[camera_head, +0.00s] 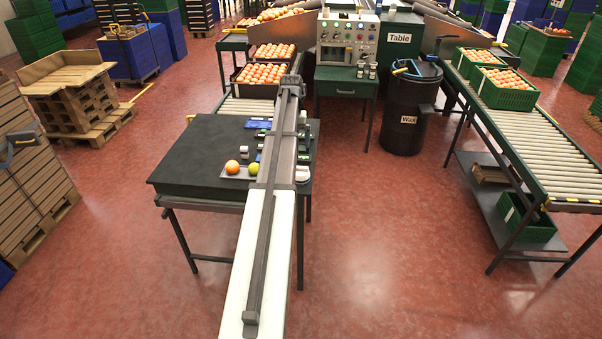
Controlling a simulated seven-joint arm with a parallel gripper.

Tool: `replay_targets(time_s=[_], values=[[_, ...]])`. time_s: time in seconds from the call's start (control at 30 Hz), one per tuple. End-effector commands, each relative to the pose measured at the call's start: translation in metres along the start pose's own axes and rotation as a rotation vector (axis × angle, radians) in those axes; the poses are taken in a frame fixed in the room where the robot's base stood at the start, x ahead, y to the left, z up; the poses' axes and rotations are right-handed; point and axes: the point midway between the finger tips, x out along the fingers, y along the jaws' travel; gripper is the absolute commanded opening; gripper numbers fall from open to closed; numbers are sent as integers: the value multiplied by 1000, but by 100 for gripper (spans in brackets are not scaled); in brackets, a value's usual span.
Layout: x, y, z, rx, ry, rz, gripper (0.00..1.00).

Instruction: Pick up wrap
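A dark-topped table (195,150) stands left of centre. A small flat blue item (258,124) lies near its back right; I cannot tell whether it is the wrap. Several small dark, green and white items lie beside it, too small to name, partly hidden by my arm. An orange (232,167) and a yellow-green fruit (254,169) sit on a grey plate (240,175) near the front edge. My long arm (262,230) reaches from the bottom of the picture over the table's right part. I cannot make out my gripper's fingers or anything held in them.
A roller conveyor (515,120) runs along the right. The table's left part is clear.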

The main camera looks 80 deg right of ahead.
Motion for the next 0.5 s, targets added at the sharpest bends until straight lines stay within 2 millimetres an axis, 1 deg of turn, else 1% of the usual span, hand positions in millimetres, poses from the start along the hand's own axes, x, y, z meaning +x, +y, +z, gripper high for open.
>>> replay_targets(time_s=[0.03, 0.1, 0.23, 0.37, 0.5], values=[[-5, 12, -3, 15, 1, 0, 100], [-8, 23, -4, 29, 0, 0, 100], [-6, 31, -5, 39, -2, 0, 100], [11, 31, -4, 40, -3, 0, 100], [36, 31, -4, 39, -3, 0, 100]])
